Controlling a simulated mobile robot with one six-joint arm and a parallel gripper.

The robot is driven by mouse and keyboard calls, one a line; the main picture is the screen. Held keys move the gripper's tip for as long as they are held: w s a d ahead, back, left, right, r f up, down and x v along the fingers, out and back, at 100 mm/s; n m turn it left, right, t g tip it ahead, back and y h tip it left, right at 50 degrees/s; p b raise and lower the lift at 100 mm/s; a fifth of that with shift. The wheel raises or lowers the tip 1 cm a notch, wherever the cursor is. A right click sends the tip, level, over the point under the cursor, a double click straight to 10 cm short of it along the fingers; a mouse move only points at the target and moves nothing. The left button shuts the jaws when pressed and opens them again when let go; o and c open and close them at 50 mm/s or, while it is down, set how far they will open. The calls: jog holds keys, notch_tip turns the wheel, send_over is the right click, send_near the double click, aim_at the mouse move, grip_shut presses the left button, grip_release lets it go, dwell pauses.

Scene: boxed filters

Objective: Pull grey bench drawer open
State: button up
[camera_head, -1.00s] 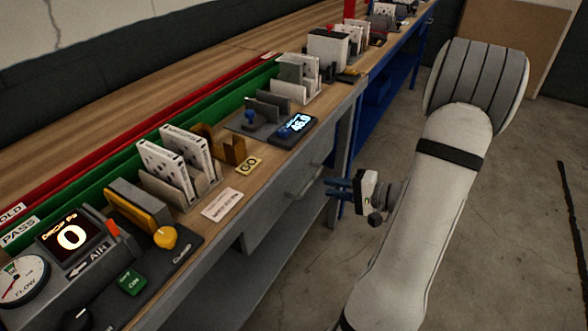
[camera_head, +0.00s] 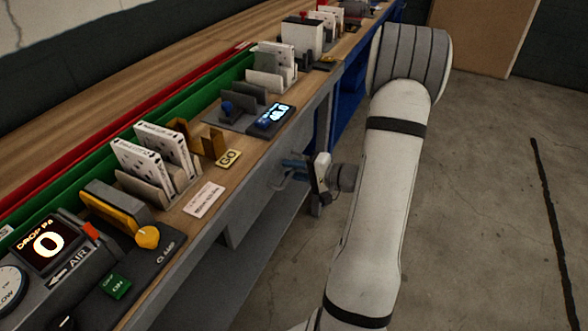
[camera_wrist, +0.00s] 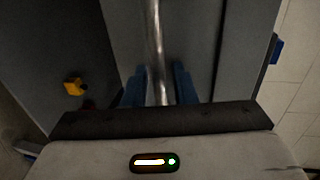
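The grey drawer front (camera_head: 250,205) is under the wooden bench top in the head view and looks closed. Its metal bar handle (camera_wrist: 154,40) runs up and down the middle of the wrist view, against the grey drawer front (camera_wrist: 190,30). My gripper (camera_head: 284,169) is at the handle in the head view, with its blue fingers pointing toward the drawer. In the wrist view my gripper (camera_wrist: 158,88) has one finger on each side of the bar, with a narrow dark gap showing on both sides. The fingers partly hide the handle in the head view.
The bench top carries a yellow clamp (camera_head: 123,211), white boxed filters (camera_head: 145,160) in a holder, and a lit display (camera_head: 272,117). A blue bench frame (camera_head: 350,105) stands farther back. Concrete floor (camera_head: 475,210) to the right is clear.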

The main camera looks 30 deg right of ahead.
grip_shut()
jog(key=shift+s+d, duration=0.1)
dwell(0.3)
